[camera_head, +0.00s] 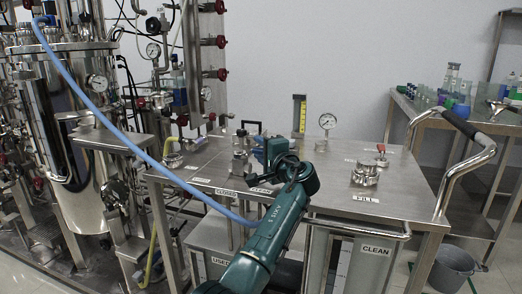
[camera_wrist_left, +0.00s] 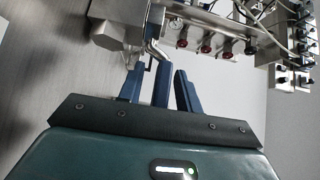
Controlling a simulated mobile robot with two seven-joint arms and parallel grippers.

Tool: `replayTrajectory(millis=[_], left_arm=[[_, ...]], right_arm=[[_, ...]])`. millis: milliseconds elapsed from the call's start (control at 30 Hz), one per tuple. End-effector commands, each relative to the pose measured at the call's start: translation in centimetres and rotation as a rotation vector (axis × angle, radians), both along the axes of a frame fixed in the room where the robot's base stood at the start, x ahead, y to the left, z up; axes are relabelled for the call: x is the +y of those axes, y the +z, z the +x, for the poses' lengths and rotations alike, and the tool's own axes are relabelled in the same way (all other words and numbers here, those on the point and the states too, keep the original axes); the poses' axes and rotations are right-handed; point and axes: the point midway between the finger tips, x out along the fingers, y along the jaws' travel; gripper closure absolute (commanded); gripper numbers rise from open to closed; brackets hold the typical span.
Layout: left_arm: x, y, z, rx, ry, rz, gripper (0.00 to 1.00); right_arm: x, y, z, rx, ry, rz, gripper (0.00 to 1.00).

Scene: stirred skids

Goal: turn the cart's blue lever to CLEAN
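The steel cart (camera_head: 330,195) stands in the middle of the head view, with a small steel valve (camera_head: 240,160) on its top. CLOSED (camera_head: 226,192) and CLEAN (camera_head: 261,190) labels sit at the front edge near it. My left gripper (camera_head: 266,152) is beside the valve, partly hidden by its own wrist. In the left wrist view, what looks like the blue lever (camera_wrist_left: 161,84) stands between the two blue fingers (camera_wrist_left: 159,88), below a steel fitting. Gaps show on both sides of it, so the gripper looks open around it. The lever's exact angle is unclear. My right gripper is out of view.
A gauge (camera_head: 327,122), a yellow level tube (camera_head: 299,115) and a FILL port (camera_head: 365,174) stand on the cart. A blue hose (camera_head: 130,140) hangs across the left side. A steel vessel skid (camera_head: 75,150) is left; a bench with glassware (camera_head: 460,120) and bucket (camera_head: 454,268) are right.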

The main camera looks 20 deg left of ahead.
Motion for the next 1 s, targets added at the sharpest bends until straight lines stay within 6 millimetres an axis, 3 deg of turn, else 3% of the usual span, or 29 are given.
replayTrajectory(millis=[267, 700, 1000], left_arm=[[-1.0, 0.1, -0.7, -0.001, -0.002, -0.001, 0.65], [-7.9, 0.1, -6.6, 0.001, -0.003, -0.002, 0.65], [-10.0, 0.0, -8.5, 0.001, 0.000, -0.001, 0.65]], right_arm=[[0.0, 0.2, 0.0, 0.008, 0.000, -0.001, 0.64], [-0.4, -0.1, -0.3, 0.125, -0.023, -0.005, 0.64], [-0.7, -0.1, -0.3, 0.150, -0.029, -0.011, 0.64]])
